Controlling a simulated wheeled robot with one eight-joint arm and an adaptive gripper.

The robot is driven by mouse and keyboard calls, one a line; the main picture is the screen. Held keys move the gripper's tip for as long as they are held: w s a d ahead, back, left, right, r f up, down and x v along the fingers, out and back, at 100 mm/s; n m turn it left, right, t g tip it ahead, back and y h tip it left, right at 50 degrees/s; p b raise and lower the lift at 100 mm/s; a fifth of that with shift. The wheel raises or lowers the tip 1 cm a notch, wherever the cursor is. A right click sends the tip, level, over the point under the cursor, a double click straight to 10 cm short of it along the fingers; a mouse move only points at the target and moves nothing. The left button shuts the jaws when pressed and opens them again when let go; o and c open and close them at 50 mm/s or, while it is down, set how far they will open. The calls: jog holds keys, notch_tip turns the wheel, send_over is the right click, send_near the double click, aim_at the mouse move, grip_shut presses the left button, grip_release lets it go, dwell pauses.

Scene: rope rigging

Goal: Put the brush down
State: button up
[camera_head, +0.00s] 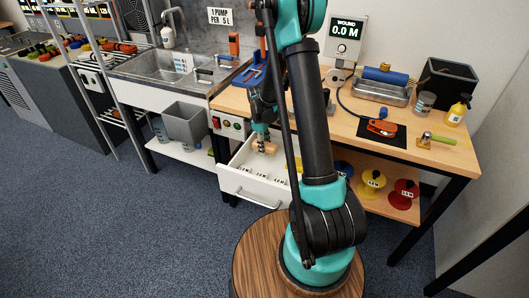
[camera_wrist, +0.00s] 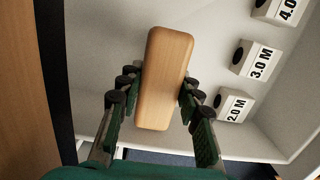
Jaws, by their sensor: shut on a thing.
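My gripper (camera_head: 262,133) is shut on the brush (camera_head: 268,148), a small light-wood block with rounded edges. In the wrist view, the brush (camera_wrist: 165,78) sits between the two green fingers of my gripper (camera_wrist: 160,86). Its wooden back faces the camera, and its bristles are hidden. The brush is over an open white drawer (camera_head: 243,188) below the workbench. The drawer's pale interior also shows beneath it in the wrist view (camera_wrist: 100,60). I cannot tell whether the brush touches the drawer.
White blocks marked 2.0 M (camera_wrist: 231,104), 3.0 M (camera_wrist: 255,60) and 4.0 M (camera_wrist: 280,11) stand along one side of the drawer. The workbench (camera_head: 345,128) holds an orange tool (camera_head: 381,127) on a black mat. Colored spools occupy the shelf below. A sink (camera_head: 170,66) is left.

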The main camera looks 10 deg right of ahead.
jog(key=shift+f, duration=1.65)
jog(key=o, duration=0.9)
jog(key=shift+f, duration=0.1)
jog(key=shift+o, duration=0.2)
